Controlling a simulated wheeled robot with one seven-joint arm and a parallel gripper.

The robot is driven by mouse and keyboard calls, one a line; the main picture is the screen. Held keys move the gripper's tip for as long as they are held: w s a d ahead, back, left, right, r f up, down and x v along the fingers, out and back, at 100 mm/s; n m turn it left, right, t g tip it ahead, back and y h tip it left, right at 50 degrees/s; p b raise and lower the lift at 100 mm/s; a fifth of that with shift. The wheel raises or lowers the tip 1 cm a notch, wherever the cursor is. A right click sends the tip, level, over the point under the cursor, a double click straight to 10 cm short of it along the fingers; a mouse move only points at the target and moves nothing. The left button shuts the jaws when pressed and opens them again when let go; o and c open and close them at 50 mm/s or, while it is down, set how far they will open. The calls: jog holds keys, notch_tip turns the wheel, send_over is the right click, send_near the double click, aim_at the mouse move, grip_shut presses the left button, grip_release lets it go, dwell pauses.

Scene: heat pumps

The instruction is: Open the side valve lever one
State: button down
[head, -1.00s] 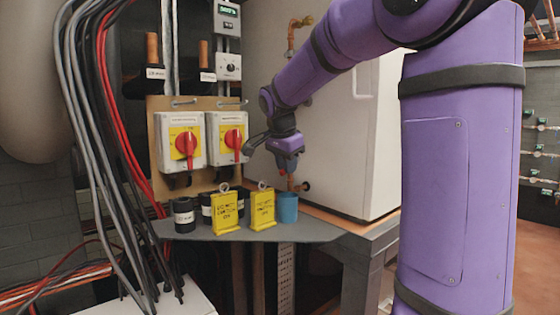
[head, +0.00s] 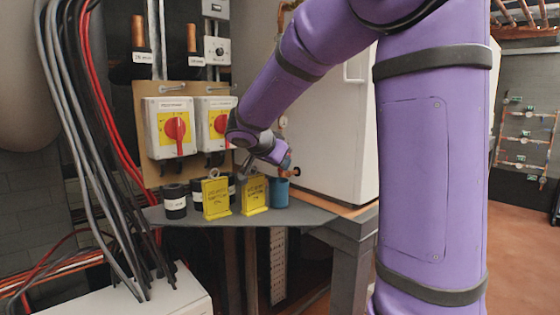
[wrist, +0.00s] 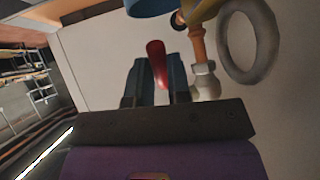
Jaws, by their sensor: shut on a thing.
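The red valve lever (wrist: 157,62) shows in the wrist view between the two dark blue fingers of my gripper (wrist: 157,76). The gripper is shut on the lever. A copper pipe (wrist: 197,45) with a pale metal fitting (wrist: 205,80) stands just right of the fingers. In the head view my gripper (head: 284,163) is low beside the white cabinet, just above and behind the blue cup (head: 278,193). The lever cannot be made out in the head view; my wrist and the cup hide that spot.
Two yellow signs (head: 216,198) (head: 254,196) and black cylinders (head: 175,202) stand on the grey shelf (head: 290,214) close to my gripper. Switch boxes with red knobs (head: 176,128) hang behind. The white cabinet (head: 335,135) rises at the right. Loose cables (head: 75,130) hang at the left.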

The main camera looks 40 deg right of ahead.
dwell(0.3)
jog(key=c, duration=1.1)
grip_release()
jog(key=shift+a, duration=0.1)
jog(key=v, duration=1)
jog(key=shift+s+a+r, duration=0.1)
jog(key=shift+a+r, duration=0.1)
